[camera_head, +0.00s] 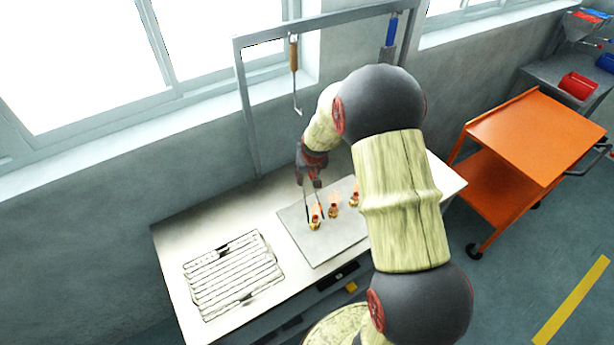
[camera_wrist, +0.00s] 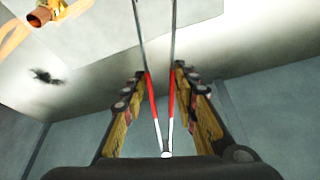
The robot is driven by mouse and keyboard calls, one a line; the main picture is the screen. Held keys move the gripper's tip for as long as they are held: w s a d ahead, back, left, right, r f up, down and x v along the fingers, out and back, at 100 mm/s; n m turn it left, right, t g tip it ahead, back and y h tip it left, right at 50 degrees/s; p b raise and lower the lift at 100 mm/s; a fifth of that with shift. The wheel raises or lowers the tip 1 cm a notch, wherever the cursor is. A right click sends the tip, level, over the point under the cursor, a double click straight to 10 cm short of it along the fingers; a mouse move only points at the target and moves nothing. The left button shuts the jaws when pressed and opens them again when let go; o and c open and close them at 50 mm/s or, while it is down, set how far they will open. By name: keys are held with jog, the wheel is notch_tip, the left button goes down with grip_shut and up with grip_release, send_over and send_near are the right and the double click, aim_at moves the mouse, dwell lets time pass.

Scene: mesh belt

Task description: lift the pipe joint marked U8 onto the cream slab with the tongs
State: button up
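My gripper (camera_head: 314,172) is shut on the tongs, whose red grips (camera_wrist: 152,98) lie between my fingers in the wrist view. The two thin tong arms (camera_head: 306,201) point down in the head view, with their tips apart beside the leftmost pipe joint (camera_head: 315,223). I cannot tell whether they touch it. Two more brass-and-copper joints, a middle one (camera_head: 333,211) and a right one (camera_head: 354,200), stand in a row with it on a pale grey sheet (camera_head: 325,250). No U8 mark is readable. A ridged whitish slab (camera_head: 235,275) lies to the left; its cream colour is unclear.
The workbench (camera_head: 175,240) is bare between the ridged slab and the sheet. A grey frame (camera_head: 245,110) behind it carries a wooden-handled hook tool (camera_head: 294,60) and a blue-handled tool (camera_head: 391,32). An orange cart (camera_head: 530,135) stands at right.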

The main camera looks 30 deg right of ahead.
notch_tip(320, 180, up, 10)
jog(key=p, duration=0.5)
dwell(0.3)
